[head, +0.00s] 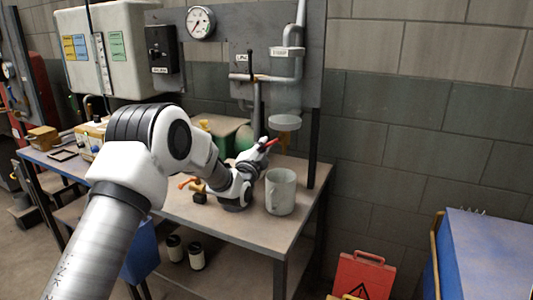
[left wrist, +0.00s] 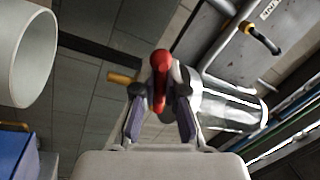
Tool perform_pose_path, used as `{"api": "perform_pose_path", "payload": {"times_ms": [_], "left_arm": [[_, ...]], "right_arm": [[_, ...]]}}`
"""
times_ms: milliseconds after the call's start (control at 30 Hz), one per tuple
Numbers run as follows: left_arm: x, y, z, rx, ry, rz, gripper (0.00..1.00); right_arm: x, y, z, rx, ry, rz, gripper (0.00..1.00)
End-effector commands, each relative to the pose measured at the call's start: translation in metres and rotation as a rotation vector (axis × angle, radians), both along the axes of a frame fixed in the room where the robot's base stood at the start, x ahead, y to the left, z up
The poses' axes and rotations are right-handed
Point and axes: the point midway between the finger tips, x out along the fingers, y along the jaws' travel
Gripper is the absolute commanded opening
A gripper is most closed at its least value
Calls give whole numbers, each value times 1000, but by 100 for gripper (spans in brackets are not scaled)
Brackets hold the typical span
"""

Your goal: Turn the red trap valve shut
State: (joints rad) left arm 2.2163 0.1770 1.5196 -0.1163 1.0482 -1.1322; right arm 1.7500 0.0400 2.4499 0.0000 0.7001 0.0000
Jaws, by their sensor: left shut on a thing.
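The red trap valve handle (head: 269,143) sticks out below the clear trap bowl on the wall panel. My left gripper (head: 258,151) is at the handle, its arm reaching over the workbench. In the left wrist view the red handle (left wrist: 160,72) lies between the two fingers of my left gripper (left wrist: 160,112), which are closed around it. The trap's clear bowl (left wrist: 232,108) shows just right of the fingers there. The valve body is mostly hidden by the gripper. My right gripper is in neither view.
A pale jug (head: 281,192) stands on the workbench (head: 240,231) close to the gripper. A dark line valve handle (head: 243,77) is on the panel above. A red warning sign (head: 362,276) and a blue-topped unit (head: 487,254) stand at the right.

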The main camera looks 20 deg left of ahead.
Motion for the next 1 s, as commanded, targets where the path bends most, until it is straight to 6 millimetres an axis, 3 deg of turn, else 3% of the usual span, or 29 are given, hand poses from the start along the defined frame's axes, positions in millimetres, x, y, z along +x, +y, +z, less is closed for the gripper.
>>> {"api": "perform_pose_path", "payload": {"times_ms": [500,1000], "left_arm": [[0,7,20,399,-14,1,0],[0,6,26,502,-19,1,0]], "right_arm": [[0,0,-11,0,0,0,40],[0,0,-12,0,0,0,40]]}}
